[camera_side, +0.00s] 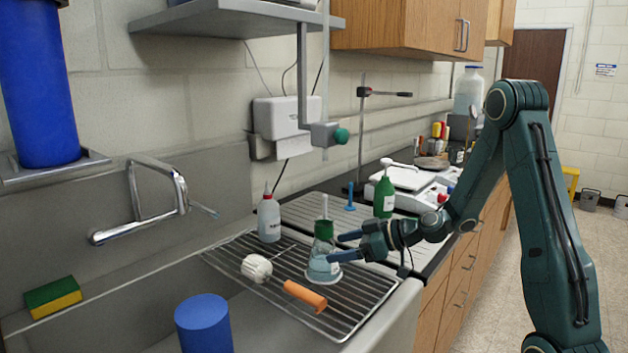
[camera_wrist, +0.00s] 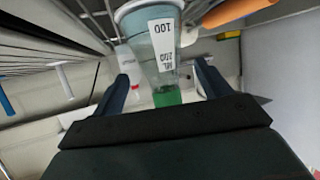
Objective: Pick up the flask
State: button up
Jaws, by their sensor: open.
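The flask (camera_side: 323,262) stands upright on the wire rack in the side view. It is clear with pale blue liquid at the bottom, a green neck and a thin white piece sticking up from the top. My gripper (camera_side: 343,246) is open, level with the flask and close at its right side. In the wrist view the flask (camera_wrist: 160,50) shows upside down with a white label, and my gripper's two fingers (camera_wrist: 163,85) reach up on either side of its green neck. I cannot tell whether a finger touches it.
The wire rack (camera_side: 362,310) also bears a white ribbed object (camera_side: 257,268), an orange cylinder (camera_side: 305,296) and a white bottle (camera_side: 269,218). A green bottle (camera_side: 384,196) stands behind. A blue cylinder (camera_side: 204,325) stands at the front, and a faucet (camera_side: 155,200) is at left.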

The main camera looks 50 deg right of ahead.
aim_at(323, 247)
jog(key=shift+w, duration=0.1)
jog(key=shift+x, duration=2.6)
jog(key=shift+c, duration=0.4)
jog(key=c, duration=1.1)
jog(key=shift+r, duration=0.1)
jog(key=shift+r, duration=0.25)
jog(key=shift+c, duration=0.5)
notch_tip(323, 247, up, 9)
jog(key=shift+r, duration=0.15)
